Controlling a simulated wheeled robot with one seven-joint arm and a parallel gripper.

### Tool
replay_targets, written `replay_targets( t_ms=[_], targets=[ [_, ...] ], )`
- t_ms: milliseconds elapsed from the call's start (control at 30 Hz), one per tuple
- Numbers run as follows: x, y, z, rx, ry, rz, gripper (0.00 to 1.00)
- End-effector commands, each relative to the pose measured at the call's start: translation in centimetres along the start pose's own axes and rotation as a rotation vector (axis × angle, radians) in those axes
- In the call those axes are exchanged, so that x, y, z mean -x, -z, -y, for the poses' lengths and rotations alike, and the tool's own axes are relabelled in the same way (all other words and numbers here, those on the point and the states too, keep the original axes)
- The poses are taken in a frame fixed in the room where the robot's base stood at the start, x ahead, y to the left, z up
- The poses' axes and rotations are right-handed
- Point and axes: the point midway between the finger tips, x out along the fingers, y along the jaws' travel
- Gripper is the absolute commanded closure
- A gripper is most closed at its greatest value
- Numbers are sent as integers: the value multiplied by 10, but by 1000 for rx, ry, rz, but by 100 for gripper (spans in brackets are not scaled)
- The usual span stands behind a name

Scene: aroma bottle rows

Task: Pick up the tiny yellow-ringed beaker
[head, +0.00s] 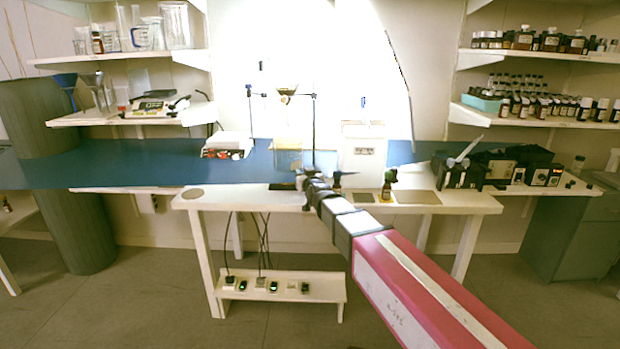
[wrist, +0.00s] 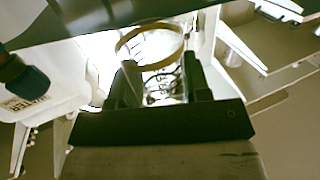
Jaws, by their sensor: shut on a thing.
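The tiny beaker with a yellow ring (wrist: 150,47) shows in the wrist view as clear glass with a yellow band, between the fingertips. My gripper (wrist: 162,78) is shut on it, with one dark finger on each side. In the head view my gripper (head: 306,174) is over the front part of the white bench, left of the white box. The small beaker cannot be made out clearly there. Whether its base touches the bench cannot be told.
A funnel (head: 284,92) hangs on a stand behind my gripper. A white box (head: 362,150) and a small brown bottle (head: 387,187) stand to the right. The bottle's dark cap (wrist: 28,78) is near the left in the wrist view. Shelves hold glassware and bottles.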

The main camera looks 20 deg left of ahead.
Motion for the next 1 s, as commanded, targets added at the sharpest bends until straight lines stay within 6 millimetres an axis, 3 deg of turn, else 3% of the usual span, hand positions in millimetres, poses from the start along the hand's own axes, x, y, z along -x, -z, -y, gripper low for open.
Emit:
replay_targets(
  t_ms=[600,1000],
  targets=[
    [9,25,41,-1,2,-2,79],
    [12,32,52,0,-2,0,79]
  ],
)
